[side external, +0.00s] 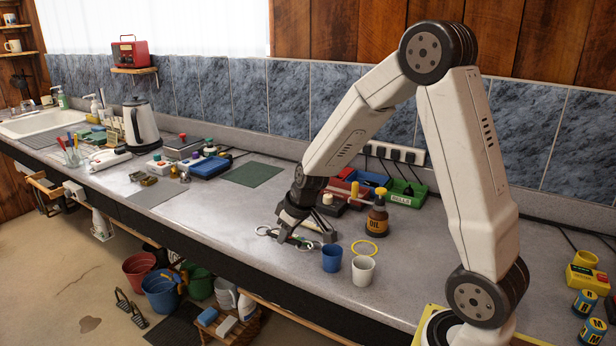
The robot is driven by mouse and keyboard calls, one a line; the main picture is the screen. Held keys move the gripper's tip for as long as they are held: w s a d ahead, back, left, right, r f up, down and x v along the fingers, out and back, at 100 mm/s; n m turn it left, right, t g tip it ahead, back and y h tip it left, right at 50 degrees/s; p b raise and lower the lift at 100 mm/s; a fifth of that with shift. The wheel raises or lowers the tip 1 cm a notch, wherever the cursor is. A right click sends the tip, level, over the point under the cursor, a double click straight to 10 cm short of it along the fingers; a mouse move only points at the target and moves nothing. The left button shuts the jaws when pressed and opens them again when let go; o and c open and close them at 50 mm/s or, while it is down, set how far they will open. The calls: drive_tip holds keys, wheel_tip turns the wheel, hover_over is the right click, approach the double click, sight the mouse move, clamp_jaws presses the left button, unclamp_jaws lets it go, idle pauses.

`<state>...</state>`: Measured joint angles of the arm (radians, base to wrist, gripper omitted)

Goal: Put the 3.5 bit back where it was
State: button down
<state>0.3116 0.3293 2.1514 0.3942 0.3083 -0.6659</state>
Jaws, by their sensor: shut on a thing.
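My gripper (291,235) is low at the counter, pointing down, left of the oil bottle. It is shut on a metal bit (304,244) with ring ends. One ring shows at the left of the fingers and another at the right, near a small green part. The fingers hide the middle of the bit. Any size mark, such as 3.5, is too small to read. I cannot tell whether the bit touches the counter (230,235).
A blue cup (332,259), a white cup (363,271) and a yellow ring (365,248) stand close at the right. The brown oil bottle (377,215) and a green tray (405,195) are behind. A green mat (251,174) lies at the back left. The counter's front edge is near.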

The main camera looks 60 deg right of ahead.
sight(282, 258)
drive_tip(key=shift+w+d+f, duration=0.15)
drive_tip(key=shift+w+f, duration=0.55)
drive_tip(key=shift+f, duration=0.05)
drive_tip(key=shift+w+f, duration=0.2)
drive_tip(key=shift+f, duration=1.7)
drive_tip(key=shift+f, duration=0.1)
drive_tip(key=c, duration=0.5)
unclamp_jaws()
